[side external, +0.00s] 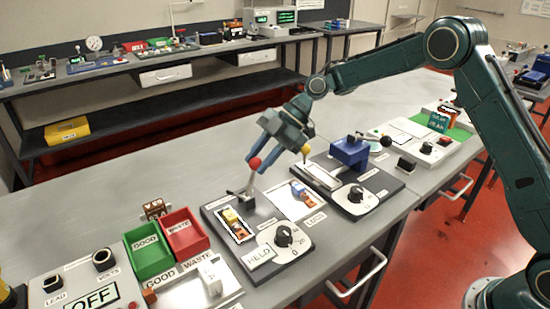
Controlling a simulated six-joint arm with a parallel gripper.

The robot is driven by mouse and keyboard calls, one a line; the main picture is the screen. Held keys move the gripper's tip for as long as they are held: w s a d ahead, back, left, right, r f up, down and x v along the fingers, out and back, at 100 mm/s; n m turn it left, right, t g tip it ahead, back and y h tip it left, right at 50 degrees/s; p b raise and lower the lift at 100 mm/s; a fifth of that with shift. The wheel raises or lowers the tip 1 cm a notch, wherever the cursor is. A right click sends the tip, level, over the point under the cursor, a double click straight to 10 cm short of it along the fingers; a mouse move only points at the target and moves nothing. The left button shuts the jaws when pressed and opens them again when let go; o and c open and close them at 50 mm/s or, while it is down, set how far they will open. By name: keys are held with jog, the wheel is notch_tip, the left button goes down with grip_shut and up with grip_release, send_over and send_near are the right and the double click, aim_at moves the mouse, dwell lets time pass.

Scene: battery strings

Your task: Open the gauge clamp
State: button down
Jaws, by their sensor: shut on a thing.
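A dark fixture board (228,203) in the middle of the bench carries a small clamp block with a metal lever (249,182) topped by a red ball (255,163). The lever stands up, slightly tilted. My gripper (257,158) is above this board, with its blue fingers reaching down to the red ball and shut on it. The finger contact is small and partly hidden. An orange and yellow cell (233,223) lies in a white-edged slot of the board. Whether this is the gauge clamp cannot be read from its small labels.
A dial (284,236) and a HOLD plate (261,256) sit at the board's front. A yellow ball (306,149) is close right of my gripper. A second board has a blue block (350,152). Green (148,273) and red (186,250) bins stand left.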

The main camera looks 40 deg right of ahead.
jog(key=shift+d+f+y, duration=0.25)
jog(key=shift+d+y, duration=0.4)
jog(key=shift+y, duration=0.05)
jog(key=c, duration=1.1)
grip_release()
jog(key=v, duration=1.3)
jog(key=shift+s+d+r, duration=0.15)
jog(key=shift+d+r, duration=0.05)
jog(key=shift+d, duration=0.15)
